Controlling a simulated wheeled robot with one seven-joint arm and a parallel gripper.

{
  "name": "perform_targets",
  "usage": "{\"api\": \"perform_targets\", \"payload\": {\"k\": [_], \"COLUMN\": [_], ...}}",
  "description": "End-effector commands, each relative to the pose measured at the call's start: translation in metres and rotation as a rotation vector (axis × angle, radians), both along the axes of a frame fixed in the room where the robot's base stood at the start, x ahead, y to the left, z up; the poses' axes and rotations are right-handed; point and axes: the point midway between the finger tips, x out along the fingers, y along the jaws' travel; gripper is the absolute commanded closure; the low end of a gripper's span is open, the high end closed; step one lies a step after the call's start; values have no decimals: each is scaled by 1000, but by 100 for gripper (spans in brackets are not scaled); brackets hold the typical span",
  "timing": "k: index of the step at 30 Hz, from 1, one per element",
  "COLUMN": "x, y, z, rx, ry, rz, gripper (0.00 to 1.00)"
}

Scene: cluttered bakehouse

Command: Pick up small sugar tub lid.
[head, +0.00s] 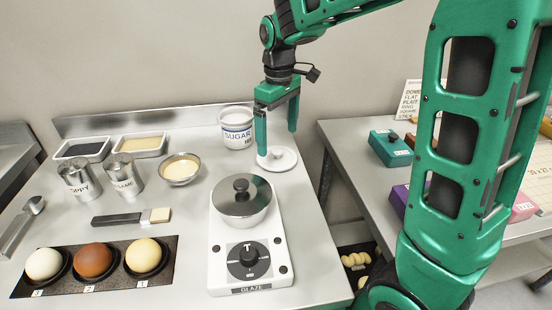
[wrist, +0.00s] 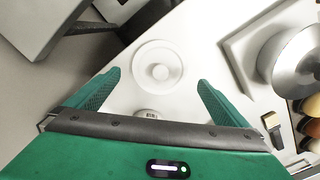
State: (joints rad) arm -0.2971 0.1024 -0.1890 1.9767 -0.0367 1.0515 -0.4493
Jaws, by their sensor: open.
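The small sugar tub lid (head: 285,164) is a white disc with a round knob, lying flat on the steel table. It also shows in the wrist view (wrist: 144,58), just beyond and between the fingertips. The white sugar tub (head: 237,131), with blue lettering, stands upright behind and to the left of the lid. My gripper (head: 277,141) is open and empty, pointing down above the lid; its left finger overlaps the lid's edge in the head view. In the wrist view the spread fingers (wrist: 160,78) flank the lid without visible contact.
A white glaze warmer (head: 219,265) with a lidded pot (head: 243,206) stands in front of the lid. A metal bowl (head: 180,179) and labelled shakers (head: 124,178) are to the left. The table's right edge is close to the lid, with a gap before another table (head: 349,146).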

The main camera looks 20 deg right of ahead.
Motion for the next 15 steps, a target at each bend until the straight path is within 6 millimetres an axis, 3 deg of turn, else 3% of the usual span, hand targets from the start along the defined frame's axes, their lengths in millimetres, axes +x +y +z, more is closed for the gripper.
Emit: {"api": "perform_targets", "payload": {"k": [10,15], "x": [3,3], "y": [3,3], "z": [-42,-52], "rx": [-1,-1], "ry": [3,1], "rz": [-1,0], "gripper": [0,0]}}
